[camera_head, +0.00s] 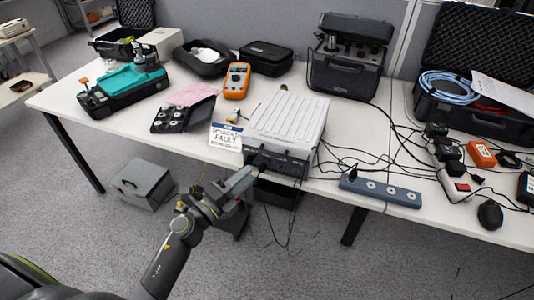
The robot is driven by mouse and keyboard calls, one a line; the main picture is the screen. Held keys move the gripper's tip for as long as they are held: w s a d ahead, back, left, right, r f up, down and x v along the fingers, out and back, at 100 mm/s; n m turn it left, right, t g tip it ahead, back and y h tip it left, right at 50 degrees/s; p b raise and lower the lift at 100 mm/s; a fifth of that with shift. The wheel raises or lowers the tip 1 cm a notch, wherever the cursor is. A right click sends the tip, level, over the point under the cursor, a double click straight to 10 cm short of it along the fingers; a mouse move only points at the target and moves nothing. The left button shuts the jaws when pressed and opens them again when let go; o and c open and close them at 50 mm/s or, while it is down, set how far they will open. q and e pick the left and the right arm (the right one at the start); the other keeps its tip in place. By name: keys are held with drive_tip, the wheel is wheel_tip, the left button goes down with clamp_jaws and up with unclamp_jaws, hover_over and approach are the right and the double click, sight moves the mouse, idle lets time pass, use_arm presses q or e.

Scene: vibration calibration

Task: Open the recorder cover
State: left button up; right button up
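The recorder (282,157) sits near the front edge of the table, at the centre of the view. Its ribbed white cover (287,115) lies flat on top and looks closed. My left gripper (257,167) reaches up from below to the lower left of the recorder's dark front face, at the table edge. The fingertips are dark and small against the dark front, so I cannot tell whether they touch it or are open or shut. My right gripper is not in view.
A fault sign (226,136) stands left of the recorder. An orange multimeter (237,80) lies behind it. A power strip (380,190) and loose black cables lie to the right. A grey box (143,184) stands on the floor at left.

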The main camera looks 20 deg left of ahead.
use_arm(q)
drive_tip(key=x, duration=0.8)
drive_tip(key=shift+w+d+p, duration=0.15)
drive_tip(key=shift+w+p, duration=0.15)
clamp_jaws()
